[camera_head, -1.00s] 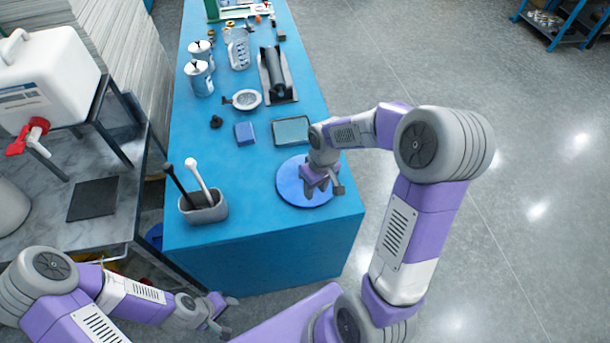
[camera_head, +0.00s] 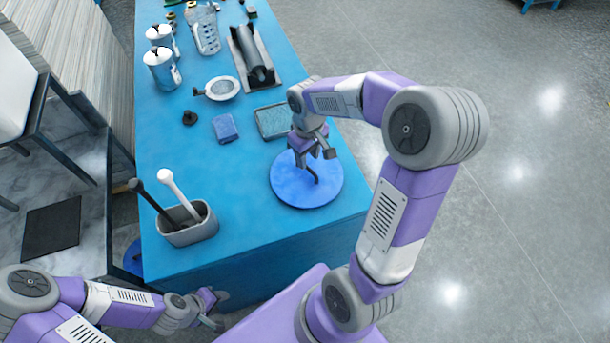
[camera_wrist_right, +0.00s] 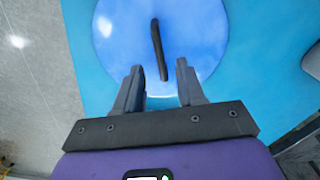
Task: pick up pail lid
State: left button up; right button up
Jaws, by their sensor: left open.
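The pail lid (camera_head: 290,192) is a round blue disc lying flat on the blue table near its front right corner. Its dark bar handle (camera_head: 314,176) shows partly below my right gripper (camera_head: 312,156). In the right wrist view the lid (camera_wrist_right: 205,35) fills the top middle, and the handle (camera_wrist_right: 157,45) stands out on it. My right gripper (camera_wrist_right: 159,70) is open, its fingertips apart on either side of the handle's near end, with nothing gripped. My left gripper (camera_head: 216,310) is open and empty, low in front of the table.
A grey holder (camera_head: 192,230) with a black and a white handled tool stands left of the lid. A grey-green tray (camera_head: 272,120), a blue block (camera_head: 225,128) and a strainer (camera_head: 222,89) lie behind. Cans (camera_head: 162,69) stand further back. The table's right edge is close to the lid.

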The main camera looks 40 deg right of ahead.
aim_at(307, 172)
jog(key=f+b, duration=0.1)
jog(key=f, duration=0.5)
jog(key=shift+w+f+b, duration=0.15)
jog(key=shift+w+b, duration=0.05)
jog(key=shift+b, duration=0.2)
grip_shut()
